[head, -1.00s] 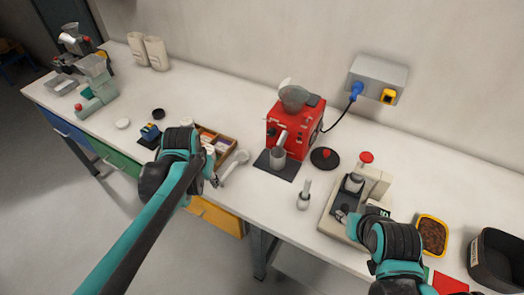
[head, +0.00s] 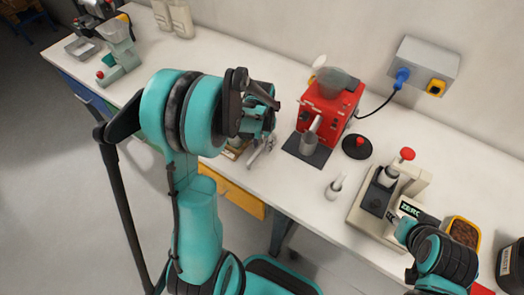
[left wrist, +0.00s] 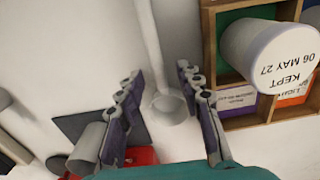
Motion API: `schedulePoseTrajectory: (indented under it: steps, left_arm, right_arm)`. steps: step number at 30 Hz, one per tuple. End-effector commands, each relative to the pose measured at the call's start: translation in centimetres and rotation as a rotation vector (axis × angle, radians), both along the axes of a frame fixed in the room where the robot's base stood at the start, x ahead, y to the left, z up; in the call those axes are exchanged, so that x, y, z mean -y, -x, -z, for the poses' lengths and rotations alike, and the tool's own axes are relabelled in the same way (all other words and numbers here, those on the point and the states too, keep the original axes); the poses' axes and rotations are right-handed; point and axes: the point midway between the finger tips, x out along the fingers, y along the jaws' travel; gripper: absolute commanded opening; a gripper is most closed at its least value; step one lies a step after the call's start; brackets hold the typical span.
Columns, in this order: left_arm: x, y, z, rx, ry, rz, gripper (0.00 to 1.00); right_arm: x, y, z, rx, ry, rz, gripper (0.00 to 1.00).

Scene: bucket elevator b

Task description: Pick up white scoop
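The white scoop (left wrist: 169,107) lies on the white table in the left wrist view, its round bowl between my left gripper's fingers and its long handle running up the picture. In the head view, part of the scoop (head: 261,151) shows just below my left gripper (head: 262,105). The left gripper (left wrist: 158,82) is open, with one finger on each side of the scoop and visible gaps between. My right arm (head: 440,256) is at the lower right of the head view; its fingers cannot be made out.
A wooden box (left wrist: 210,60) with labelled containers stands close beside the scoop. The red machine (head: 328,108) with a metal cup (head: 309,144) stands on the other side. A small white-handled tool (head: 334,190) and the ZERO machine (head: 397,207) are further right.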

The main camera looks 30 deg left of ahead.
Motion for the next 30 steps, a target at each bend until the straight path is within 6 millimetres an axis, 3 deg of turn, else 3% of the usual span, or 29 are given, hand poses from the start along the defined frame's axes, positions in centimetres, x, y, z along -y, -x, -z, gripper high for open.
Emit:
schedulePoseTrajectory:
  steps: [3,11,15,26,30]
  left_arm:
    - [0.0,0.0,1.3,0.0,0.0,0.0,0.36]
    - [0.0,0.0,1.4,0.0,0.0,0.0,0.36]
    - [0.0,0.0,1.4,0.001,0.0,0.0,0.0]
    - [0.0,0.0,1.2,0.001,0.0,0.0,0.0]
    - [0.0,0.0,-0.4,0.001,0.0,0.0,0.0]
  right_arm:
    - [0.0,0.0,0.5,0.0,0.0,0.0,0.4]
    - [0.0,0.0,0.4,0.0,0.0,0.0,0.4]
    - [0.0,0.0,0.4,0.0,0.0,0.0,0.4]
    - [0.0,0.0,0.4,0.0,0.0,0.0,0.4]
    - [0.0,0.0,-0.3,0.0,0.0,0.0,0.4]
